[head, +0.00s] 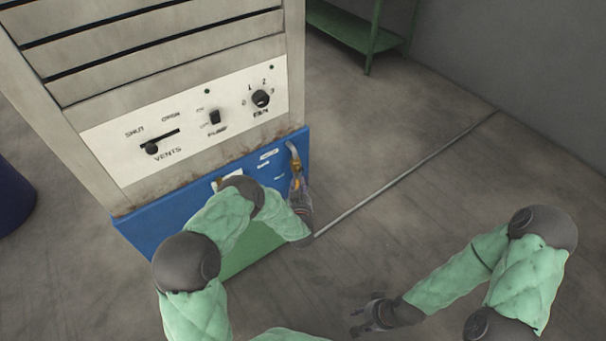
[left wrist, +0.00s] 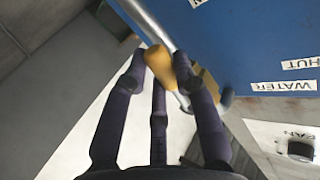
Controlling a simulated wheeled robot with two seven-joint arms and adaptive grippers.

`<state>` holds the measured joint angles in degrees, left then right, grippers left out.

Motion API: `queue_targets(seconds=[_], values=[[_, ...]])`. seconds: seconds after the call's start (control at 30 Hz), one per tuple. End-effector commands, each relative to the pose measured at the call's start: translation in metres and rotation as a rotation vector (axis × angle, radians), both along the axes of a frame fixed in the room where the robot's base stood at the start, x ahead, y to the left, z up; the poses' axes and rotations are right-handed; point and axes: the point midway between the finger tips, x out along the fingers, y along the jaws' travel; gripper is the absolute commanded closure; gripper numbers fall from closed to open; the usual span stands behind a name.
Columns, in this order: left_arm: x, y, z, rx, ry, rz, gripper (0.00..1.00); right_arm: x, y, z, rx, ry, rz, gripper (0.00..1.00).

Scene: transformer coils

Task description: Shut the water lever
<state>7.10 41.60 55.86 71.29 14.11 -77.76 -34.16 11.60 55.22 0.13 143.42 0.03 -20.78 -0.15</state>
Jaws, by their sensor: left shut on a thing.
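The water lever (head: 295,184) is a small yellow handle on a grey pipe at the right end of the blue panel (head: 160,222). In the left wrist view the yellow lever (left wrist: 159,66) lies between my dark fingers, next to the metal pipe (left wrist: 146,18). My left gripper (head: 299,189) is shut on the lever; its fingers partly hide it. The left wrist view shows upside-down labels reading WATER (left wrist: 284,86) and part of SHUT on the blue face. My right gripper (head: 366,314) is open and empty above the floor.
Above the blue panel is a white control plate (head: 185,125) with a vents slider, pump switch and fan knob. A green shelf (head: 345,30) stands at the back. A dark blue drum (head: 14,198) is at left.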

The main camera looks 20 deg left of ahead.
Motion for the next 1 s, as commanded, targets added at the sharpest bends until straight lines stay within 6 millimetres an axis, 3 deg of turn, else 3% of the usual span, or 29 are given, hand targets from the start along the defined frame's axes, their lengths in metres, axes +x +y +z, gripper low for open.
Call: queue_targets(seconds=[0.1, 1.0], values=[[-0.01, 0.004, 0.01, 0.066, 0.086, -0.003, 1.0, 0.0, 0.0, 0.022, 0.0, 0.0, 0.0, 0.6], [-0.038, 0.024, 0.048, 0.588, 0.752, -0.006, 1.0, 0.0, 0.0, 0.125, 0.0, 0.001, 0.0, 0.6]])
